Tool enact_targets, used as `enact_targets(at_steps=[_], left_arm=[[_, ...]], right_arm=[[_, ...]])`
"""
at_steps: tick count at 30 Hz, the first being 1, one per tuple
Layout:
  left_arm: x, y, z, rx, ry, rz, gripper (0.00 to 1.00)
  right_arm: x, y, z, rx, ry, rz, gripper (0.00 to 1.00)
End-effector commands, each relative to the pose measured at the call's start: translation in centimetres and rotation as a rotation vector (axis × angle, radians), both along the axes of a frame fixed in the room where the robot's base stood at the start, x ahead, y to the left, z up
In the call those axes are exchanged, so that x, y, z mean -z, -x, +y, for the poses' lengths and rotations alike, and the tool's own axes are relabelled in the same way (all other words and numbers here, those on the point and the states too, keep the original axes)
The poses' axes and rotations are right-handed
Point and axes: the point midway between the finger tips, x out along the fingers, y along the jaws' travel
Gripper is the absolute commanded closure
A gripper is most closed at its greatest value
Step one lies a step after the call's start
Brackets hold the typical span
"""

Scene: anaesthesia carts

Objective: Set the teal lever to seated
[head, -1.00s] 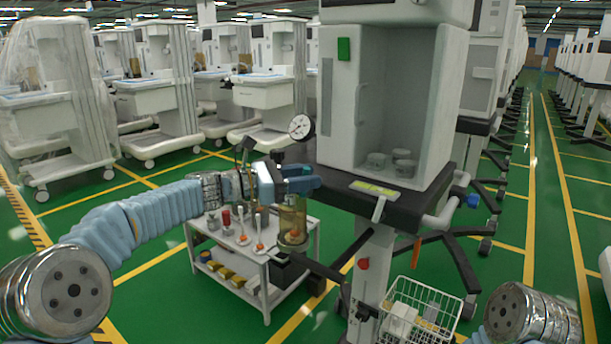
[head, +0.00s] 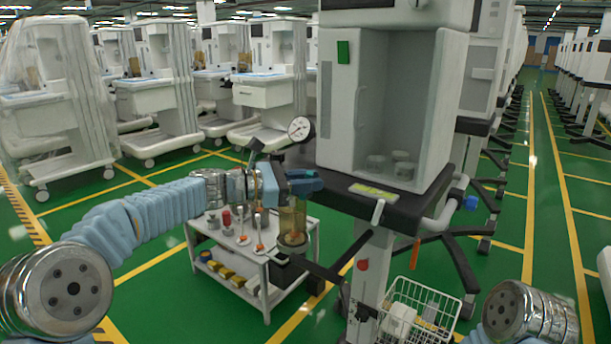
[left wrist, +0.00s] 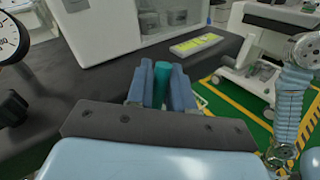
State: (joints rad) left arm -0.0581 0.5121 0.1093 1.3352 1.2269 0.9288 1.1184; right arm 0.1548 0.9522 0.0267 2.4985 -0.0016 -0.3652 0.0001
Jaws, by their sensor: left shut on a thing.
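The teal lever (left wrist: 162,86) shows in the left wrist view as a short teal piece standing between my fingers. My left gripper (left wrist: 162,88) is shut on it, with one blue finger on each side. In the head view my left gripper (head: 306,183) is at the left edge of the cart's dark shelf, above an amber canister (head: 292,222). The lever's base and any position marks are hidden behind the fingers and palm. My right gripper is outside the head view; only part of my right arm shows at lower right.
A round pressure gauge (head: 299,129) stands close behind my left gripper. The dark shelf (head: 345,203) carries a yellow-green label (head: 373,190). A white trolley (head: 262,266) with small parts stands below my left arm. A wire basket (head: 425,305) hangs lower right.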

Motion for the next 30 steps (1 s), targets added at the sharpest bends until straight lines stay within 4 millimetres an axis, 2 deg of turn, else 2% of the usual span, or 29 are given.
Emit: enact_targets(at_steps=[1, 2, 11, 12, 15, 16, 25, 30], left_arm=[[-0.4, 0.2, -0.3, 0.002, -0.043, -0.024, 1.00], [-0.3, 0.3, -0.4, 0.002, -0.066, -0.040, 1.00], [0.2, 0.3, -0.5, 0.001, -0.105, -0.069, 1.00], [0.2, 0.3, -0.5, 0.001, -0.105, -0.069, 0.77], [0.2, 0.3, -0.5, 0.001, -0.104, -0.068, 0.62], [0.2, 0.3, -0.5, 0.001, -0.104, -0.068, 0.60], [0.2, 0.4, -0.3, 0.000, -0.103, -0.067, 0.60], [0.0, 1.2, 1.8, -0.003, -0.103, -0.068, 0.60]], right_arm=[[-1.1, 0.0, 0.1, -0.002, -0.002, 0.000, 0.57], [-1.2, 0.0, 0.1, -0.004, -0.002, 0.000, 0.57], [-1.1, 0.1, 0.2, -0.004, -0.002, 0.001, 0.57], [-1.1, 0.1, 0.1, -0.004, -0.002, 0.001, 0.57], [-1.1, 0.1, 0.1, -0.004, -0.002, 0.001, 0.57], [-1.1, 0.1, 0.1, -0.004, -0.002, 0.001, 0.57], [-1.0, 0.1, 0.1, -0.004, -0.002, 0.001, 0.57], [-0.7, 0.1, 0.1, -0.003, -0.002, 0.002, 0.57]])
